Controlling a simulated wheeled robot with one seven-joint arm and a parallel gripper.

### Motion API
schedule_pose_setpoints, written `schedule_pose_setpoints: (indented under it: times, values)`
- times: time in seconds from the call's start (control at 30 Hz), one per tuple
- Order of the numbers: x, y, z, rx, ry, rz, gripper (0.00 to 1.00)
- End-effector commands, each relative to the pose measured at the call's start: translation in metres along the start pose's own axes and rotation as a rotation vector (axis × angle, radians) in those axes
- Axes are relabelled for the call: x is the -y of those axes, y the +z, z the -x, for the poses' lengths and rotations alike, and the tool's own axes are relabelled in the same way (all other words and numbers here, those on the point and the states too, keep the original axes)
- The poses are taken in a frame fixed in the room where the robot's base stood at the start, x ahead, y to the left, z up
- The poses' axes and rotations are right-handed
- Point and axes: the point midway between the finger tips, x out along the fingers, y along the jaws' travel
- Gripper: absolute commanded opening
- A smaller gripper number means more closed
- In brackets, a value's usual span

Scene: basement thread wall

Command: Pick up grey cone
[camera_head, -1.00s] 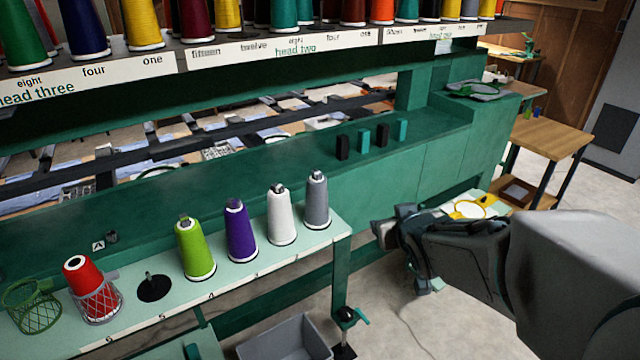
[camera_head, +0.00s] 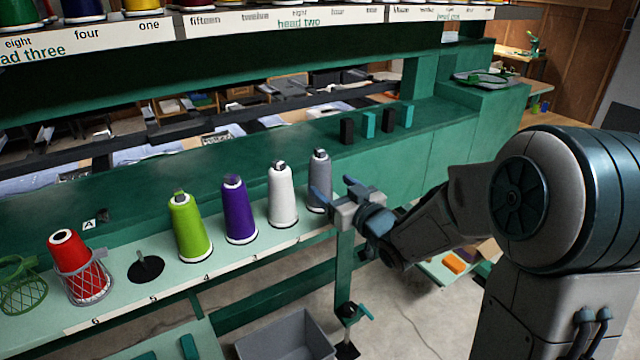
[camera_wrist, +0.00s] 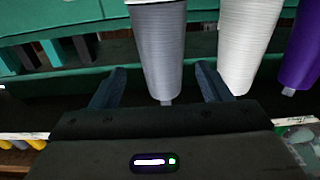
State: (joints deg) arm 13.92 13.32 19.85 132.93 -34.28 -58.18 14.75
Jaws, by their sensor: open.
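The grey cone (camera_head: 319,180) stands upright at the right end of the row on the pale green shelf (camera_head: 262,252) in the head view. My gripper (camera_head: 334,193) is open at the shelf's right end, close to the grey cone and overlapping its right side in this view. In the wrist view the grey cone (camera_wrist: 160,50) shows large, between the two spread fingers (camera_wrist: 160,88) and beyond them. The fingers do not appear closed on it. Whether either finger touches it I cannot tell.
A white cone (camera_head: 282,195) stands just left of the grey one, then a purple cone (camera_head: 239,210) and a lime cone (camera_head: 188,228). A red cone (camera_head: 67,250) sits in a wire basket. A grey bin (camera_head: 287,338) is below. A thread rack (camera_head: 300,20) overhangs the back.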

Motion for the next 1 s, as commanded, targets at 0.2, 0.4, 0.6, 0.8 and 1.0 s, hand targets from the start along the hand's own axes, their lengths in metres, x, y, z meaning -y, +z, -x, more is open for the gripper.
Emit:
schedule_pose_setpoints:
  times: [0.2, 0.4, 0.6, 0.8, 1.0]
  values:
    - [0.0, 0.0, -0.024, 0.0, 0.0, 0.0, 0.71]
    - [0.003, -0.003, -0.045, 0.001, -0.001, 0.0, 0.71]
    - [0.003, -0.004, -0.071, 0.001, 0.0, 0.001, 0.71]
    - [0.003, -0.004, -0.077, 0.001, 0.001, 0.001, 0.71]
    - [0.003, -0.003, -0.077, 0.001, 0.002, 0.001, 0.48]
